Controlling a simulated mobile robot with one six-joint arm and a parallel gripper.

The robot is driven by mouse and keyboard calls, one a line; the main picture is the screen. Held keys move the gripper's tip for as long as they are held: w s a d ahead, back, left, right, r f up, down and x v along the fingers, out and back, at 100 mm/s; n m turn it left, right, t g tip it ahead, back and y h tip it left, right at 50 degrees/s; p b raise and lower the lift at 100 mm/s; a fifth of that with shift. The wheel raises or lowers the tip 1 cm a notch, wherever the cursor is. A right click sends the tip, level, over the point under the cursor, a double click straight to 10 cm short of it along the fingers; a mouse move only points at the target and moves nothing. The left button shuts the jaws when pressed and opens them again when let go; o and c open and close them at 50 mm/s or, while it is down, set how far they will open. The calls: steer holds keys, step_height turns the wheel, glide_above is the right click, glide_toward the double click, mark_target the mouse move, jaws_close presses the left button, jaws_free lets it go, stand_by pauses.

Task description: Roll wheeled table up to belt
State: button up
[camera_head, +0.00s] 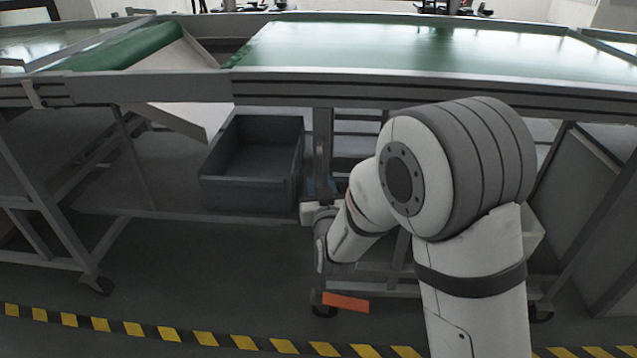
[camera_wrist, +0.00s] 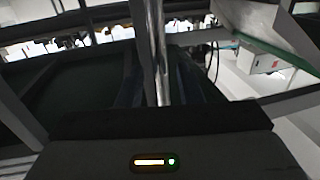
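The belt (camera_head: 400,45), a green conveyor in a grey metal frame, runs across the top of the head view. A grey wheeled frame, apparently the wheeled table (camera_head: 375,284), stands below it, largely hidden behind my arm. Dark casters show at its lower left (camera_head: 325,311) and right (camera_head: 541,312). My gripper (camera_head: 318,200) is at an upright metal post (camera_head: 322,140) below the belt's front rail. In the wrist view a shiny post (camera_wrist: 160,50) rises directly ahead of the dark gripper body. The fingers are not clear, so I cannot tell whether they grip the post.
A grey crate (camera_head: 250,192) sits on a low shelf (camera_head: 140,200) left of my gripper. Another castered frame (camera_head: 60,225) stands at far left. An orange piece (camera_head: 345,302) is near the floor. Yellow-black tape (camera_head: 235,342) crosses the front floor, which looks clear at left.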

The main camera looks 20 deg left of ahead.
steer(key=shift+x, duration=1.35)
steer(key=shift+c, duration=0.5)
jaws_close()
